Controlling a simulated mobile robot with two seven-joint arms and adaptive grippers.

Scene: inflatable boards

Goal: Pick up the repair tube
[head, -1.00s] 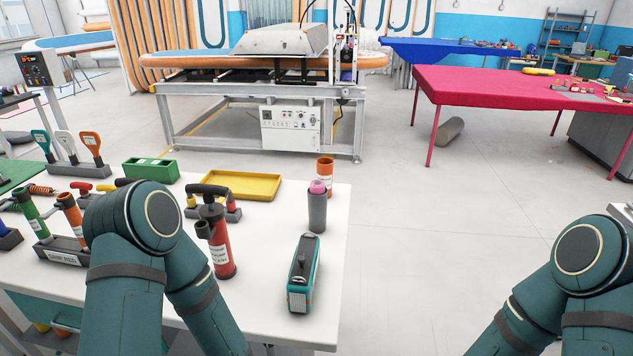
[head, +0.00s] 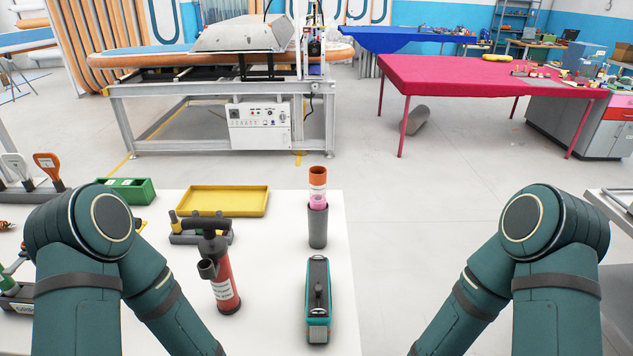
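A small upright orange container with a white label (head: 318,178) stands near the right edge of the white table. Just in front of it, a pink-topped piece (head: 318,203) sits in an upright dark grey cylinder (head: 317,230). I cannot tell for sure which of these is the repair tube, as labels are too small to read. My left and right arms show at the lower left and lower right, but both grippers are out of view below the frame.
On the white table (head: 270,270) are a red hand pump (head: 222,282), a teal device (head: 318,300), a yellow tray (head: 222,201), a green box (head: 128,190) and a small tool rack (head: 200,230). A pink-topped table (head: 450,80) stands farther right.

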